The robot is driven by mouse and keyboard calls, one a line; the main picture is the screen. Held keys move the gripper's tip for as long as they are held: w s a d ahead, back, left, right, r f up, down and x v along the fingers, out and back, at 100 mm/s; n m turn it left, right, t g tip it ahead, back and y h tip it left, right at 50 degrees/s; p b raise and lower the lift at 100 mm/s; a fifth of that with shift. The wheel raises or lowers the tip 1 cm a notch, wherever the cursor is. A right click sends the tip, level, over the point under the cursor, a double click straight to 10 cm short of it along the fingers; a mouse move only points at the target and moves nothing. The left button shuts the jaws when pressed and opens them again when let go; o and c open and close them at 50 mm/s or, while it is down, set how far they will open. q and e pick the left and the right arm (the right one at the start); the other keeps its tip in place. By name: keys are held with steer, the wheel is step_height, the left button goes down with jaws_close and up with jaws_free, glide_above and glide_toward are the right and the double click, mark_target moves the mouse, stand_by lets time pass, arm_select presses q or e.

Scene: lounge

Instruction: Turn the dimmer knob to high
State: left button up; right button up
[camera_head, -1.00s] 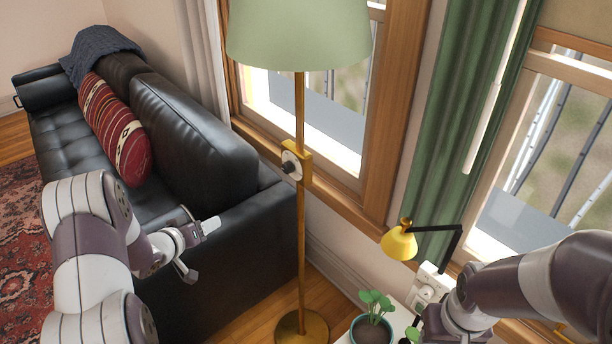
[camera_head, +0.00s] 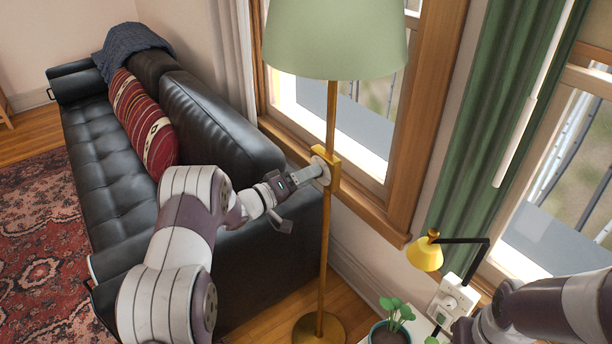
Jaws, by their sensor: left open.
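The floor lamp (camera_head: 326,235) has a brass pole and a pale green shade (camera_head: 336,38). The dimmer knob sits on a brass block (camera_head: 333,170) partway up the pole. A round pale plate (camera_head: 322,168) shows on the block's left face, and the knob is largely hidden by my gripper. My left gripper (camera_head: 312,176) is open and its fingers reach up to the plate, at or around the knob. I cannot tell whether they touch it. My right arm comes in at the lower right, and its gripper is not clearly seen.
A black leather sofa (camera_head: 105,165) with a red striped pillow (camera_head: 143,122) stands at left, close behind my left arm. A small yellow lamp (camera_head: 425,252), a white socket box (camera_head: 453,300) and a potted plant (camera_head: 395,315) are at the lower right, near my right arm.

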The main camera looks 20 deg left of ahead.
arm_select(q)
steer(key=shift+w, duration=0.1)
steer(key=c, duration=1)
steer(key=shift+c, duration=0.2)
